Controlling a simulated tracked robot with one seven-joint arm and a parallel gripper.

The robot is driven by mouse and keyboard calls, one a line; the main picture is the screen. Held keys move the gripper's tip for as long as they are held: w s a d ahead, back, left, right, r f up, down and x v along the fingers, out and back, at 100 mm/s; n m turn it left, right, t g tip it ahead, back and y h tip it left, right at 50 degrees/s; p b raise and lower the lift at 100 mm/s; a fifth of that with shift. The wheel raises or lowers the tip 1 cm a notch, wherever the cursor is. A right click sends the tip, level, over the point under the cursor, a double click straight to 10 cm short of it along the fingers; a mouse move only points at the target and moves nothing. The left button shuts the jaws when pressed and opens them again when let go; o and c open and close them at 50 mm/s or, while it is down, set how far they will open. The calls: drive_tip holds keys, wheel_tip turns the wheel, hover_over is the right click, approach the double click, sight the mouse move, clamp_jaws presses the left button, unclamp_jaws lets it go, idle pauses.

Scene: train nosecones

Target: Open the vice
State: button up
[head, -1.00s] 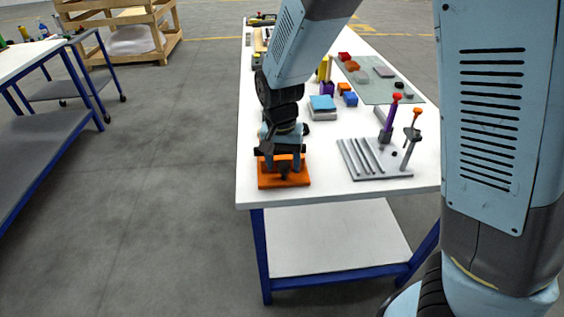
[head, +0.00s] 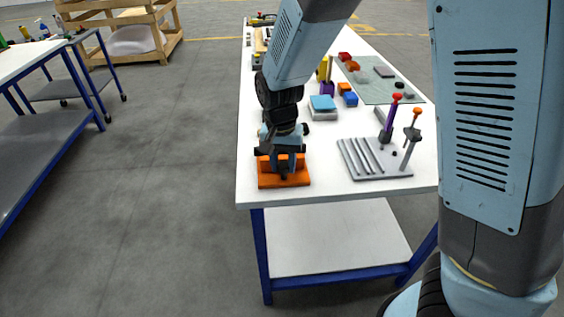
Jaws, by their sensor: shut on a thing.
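The vice (head: 296,180) is orange and stands at the near left corner of the white table. Its low base and upright part show, with a dark part at the middle of its front. My gripper (head: 283,170) comes down from above and its fingers reach that dark part, which looks like the handle. The gripper is shut on it. The fingertips and the inside of the vice jaws are mostly hidden or too small to make out.
A grey grooved plate (head: 360,160) with purple-and-red and orange-topped tools stands to the right. A blue-topped block (head: 322,103) lies behind. A greenish mat (head: 385,92) holds small parts. The white table's (head: 335,190) front edge is close to the vice.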

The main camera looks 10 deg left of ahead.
sight(282, 167)
drive_tip(key=shift+n, duration=0.3)
drive_tip(key=n, duration=0.2)
drive_tip(key=shift+n, duration=0.3)
drive_tip(key=n, duration=0.5)
drive_tip(key=shift+d, duration=0.1)
idle(0.4)
drive_tip(key=o, duration=1)
drive_tip(key=shift+o, duration=0.2)
wheel_tip(282, 167, up, 14)
drive_tip(key=shift+s+a, duration=0.2)
drive_tip(key=shift+a, duration=0.05)
drive_tip(key=shift+f, duration=0.1)
